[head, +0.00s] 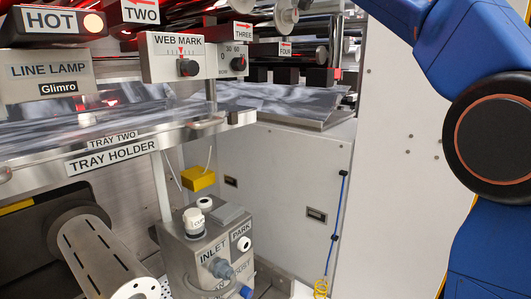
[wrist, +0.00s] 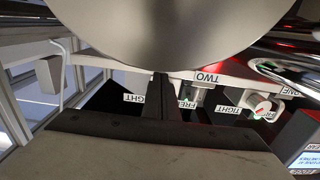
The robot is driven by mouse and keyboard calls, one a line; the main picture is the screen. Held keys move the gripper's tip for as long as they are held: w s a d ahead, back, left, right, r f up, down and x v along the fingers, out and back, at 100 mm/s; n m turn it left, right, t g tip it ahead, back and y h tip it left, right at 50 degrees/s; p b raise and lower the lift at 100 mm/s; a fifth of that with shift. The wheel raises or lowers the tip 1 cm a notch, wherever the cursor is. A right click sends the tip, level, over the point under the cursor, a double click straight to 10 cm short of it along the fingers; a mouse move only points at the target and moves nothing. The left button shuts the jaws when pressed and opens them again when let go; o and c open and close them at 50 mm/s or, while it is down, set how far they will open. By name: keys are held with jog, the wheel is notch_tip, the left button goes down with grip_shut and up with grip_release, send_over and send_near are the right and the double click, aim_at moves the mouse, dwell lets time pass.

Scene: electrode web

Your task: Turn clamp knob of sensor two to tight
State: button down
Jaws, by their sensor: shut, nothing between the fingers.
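In the wrist view the picture is upside down. A white plate labelled TWO (wrist: 207,77) is on a pale rail just beyond my gripper. FREE (wrist: 187,104) and TIGHT (wrist: 133,98) labels sit either side of my fingers. My gripper (wrist: 158,78) is shut and empty, its dark fingers pointing up the picture at the rail. Sensor two's clamp knob is mostly or wholly hidden by the fingers, so its setting and any contact cannot be told. In the head view a TWO sign (head: 140,11) with a red arrow is at the top; my gripper is outside that view.
Another pale knob (wrist: 262,105) with a red mark sits to the right, by its own TIGHT and FREE labels. A large grey roller (wrist: 155,30) fills the top of the wrist view. The head view shows a WEB MARK panel (head: 160,66) and tray holder (head: 70,166).

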jog(key=shift+s+a+f, duration=0.1)
jog(key=shift+s+a, duration=0.35)
jog(key=shift+s, duration=0.1)
jog(key=shift+s+a, duration=0.3)
jog(key=shift+s, duration=0.15)
dwell(0.6)
jog(key=shift+s, duration=0.1)
jog(key=shift+f+v, duration=0.15)
jog(key=shift+v, duration=1.3)
jog(key=shift+f+v, duration=0.1)
jog(key=shift+v, duration=1.35)
jog(key=shift+w+d+r, duration=0.15)
jog(key=shift+w+d, duration=0.3)
jog(key=shift+d, duration=0.15)
jog(key=shift+w+d+r, duration=0.15)
jog(key=shift+w+d, duration=0.3)
jog(key=shift+d, duration=0.1)
jog(key=shift+x, duration=3.35)
jog(key=shift+s+a+f, duration=0.1)
jog(key=shift+s+a, duration=0.4)
jog(key=shift+s, duration=0.15)
